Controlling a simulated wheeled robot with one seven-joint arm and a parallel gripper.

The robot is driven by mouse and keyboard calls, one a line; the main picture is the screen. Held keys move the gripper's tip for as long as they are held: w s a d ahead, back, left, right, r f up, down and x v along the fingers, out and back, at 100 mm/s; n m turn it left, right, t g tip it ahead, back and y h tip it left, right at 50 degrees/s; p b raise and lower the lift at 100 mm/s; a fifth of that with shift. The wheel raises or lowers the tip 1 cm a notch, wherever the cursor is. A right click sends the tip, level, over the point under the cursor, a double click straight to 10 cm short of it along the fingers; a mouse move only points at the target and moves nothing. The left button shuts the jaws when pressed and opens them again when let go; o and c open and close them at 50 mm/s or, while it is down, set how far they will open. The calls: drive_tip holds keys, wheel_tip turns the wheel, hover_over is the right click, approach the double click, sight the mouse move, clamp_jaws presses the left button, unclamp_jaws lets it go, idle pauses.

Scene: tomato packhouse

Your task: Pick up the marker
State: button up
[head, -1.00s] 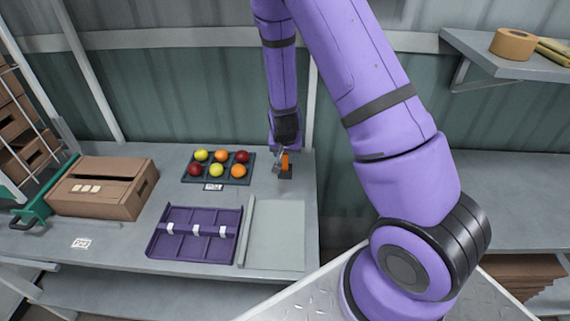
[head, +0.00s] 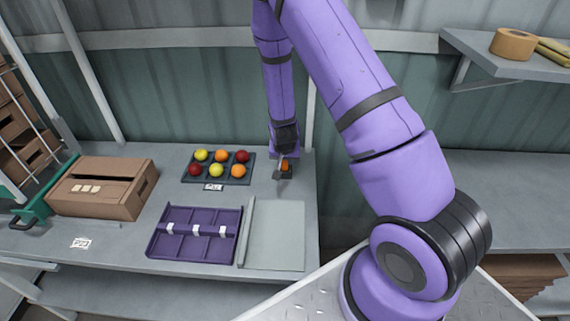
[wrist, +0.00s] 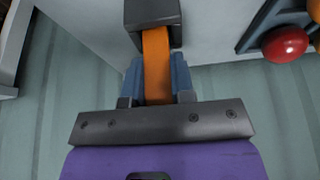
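The orange marker (head: 285,165) is at the back right of the bench, beside the tomato tray. In the wrist view the marker (wrist: 157,65) runs from a dark grey block (wrist: 153,14) back toward the palm. The block's lower part shows small in the head view (head: 283,176). My gripper (wrist: 157,75) has its two blue-grey fingers on either side of the marker, with no visible gap between them and it. In the head view my gripper (head: 284,158) is low over the bench and partly hides the marker.
A dark tray (head: 217,183) with several red, yellow and orange tomatoes lies close left of my gripper. A purple divided tray (head: 190,247) and a pale mat (head: 276,238) lie nearer the front. A cardboard box (head: 98,205) stands left. The wall is close behind.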

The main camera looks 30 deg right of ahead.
drive_tip(key=shift+r, duration=0.15)
drive_tip(key=shift+r, duration=0.5)
drive_tip(key=v, duration=0.2)
drive_tip(key=shift+w+a+r, duration=0.1)
drive_tip(key=shift+a+r, duration=0.2)
drive_tip(key=s+a+r, duration=0.1)
drive_tip(key=s+a, duration=0.5)
drive_tip(key=a, duration=0.7)
drive_tip(key=shift+s+a+r, duration=0.1)
drive_tip(key=shift+s+r, duration=0.05)
drive_tip(key=shift+r, duration=1.2)
drive_tip(key=shift+s+a+r, duration=0.1)
drive_tip(key=shift+s+r, duration=0.1)
drive_tip(key=shift+r, duration=1.15)
